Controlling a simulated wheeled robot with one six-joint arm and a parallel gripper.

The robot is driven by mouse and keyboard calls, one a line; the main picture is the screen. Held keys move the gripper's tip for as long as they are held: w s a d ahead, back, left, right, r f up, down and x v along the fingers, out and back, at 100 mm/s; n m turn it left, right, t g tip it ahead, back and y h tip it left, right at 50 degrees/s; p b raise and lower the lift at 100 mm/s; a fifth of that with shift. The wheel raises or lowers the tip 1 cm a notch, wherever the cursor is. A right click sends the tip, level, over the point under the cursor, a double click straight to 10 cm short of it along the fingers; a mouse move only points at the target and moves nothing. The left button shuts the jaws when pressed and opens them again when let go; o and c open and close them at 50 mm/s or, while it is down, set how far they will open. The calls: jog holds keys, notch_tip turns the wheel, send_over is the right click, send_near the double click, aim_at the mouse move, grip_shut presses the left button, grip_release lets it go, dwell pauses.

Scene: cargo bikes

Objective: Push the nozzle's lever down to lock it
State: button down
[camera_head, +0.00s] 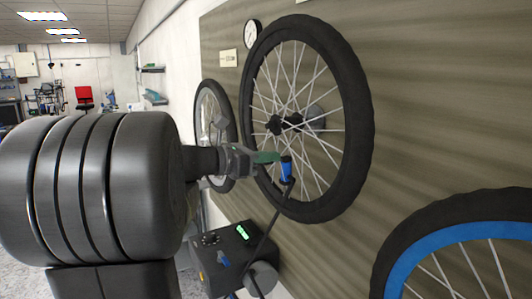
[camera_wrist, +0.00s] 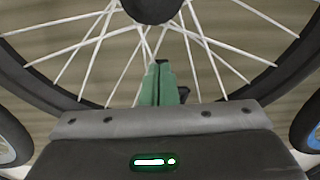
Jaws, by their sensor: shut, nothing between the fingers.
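The nozzle (camera_head: 287,172) is a blue fitting with a dark top, on the lower rim area of the large upright wheel (camera_head: 352,150) in the head view. A black hose (camera_head: 268,232) runs down from it. My gripper (camera_head: 276,157) has green fingers, shut and empty, beside the nozzle's upper end; whether they touch it I cannot tell. In the wrist view the shut fingers (camera_wrist: 164,68) point toward the wheel's hub and spokes. They hide most of the nozzle there; only a small dark part shows at their right. The lever is too small to make out clearly.
A dark pump box (camera_head: 222,262) with a green display stands below the wheel. A second wheel (camera_head: 212,112) hangs behind at the left, and a blue-rimmed wheel (camera_head: 400,270) is at lower right. A striped wall panel (camera_head: 430,100) lies behind them.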

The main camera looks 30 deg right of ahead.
jog(key=shift+f, duration=0.45)
jog(key=a+r+p, duration=0.1)
jog(key=a+p, duration=0.1)
jog(key=a, duration=0.7)
jog(key=shift+s, duration=0.3)
jog(key=shift+d, duration=0.15)
jog(key=d, duration=0.3)
jog(key=d+b, duration=0.1)
jog(key=d, duration=0.2)
jog(key=d+f+b, duration=0.1)
jog(key=d, duration=0.1)
jog(key=shift+w+d, duration=0.3)
jog(key=shift+d, duration=0.1)
jog(key=shift+r, duration=0.1)
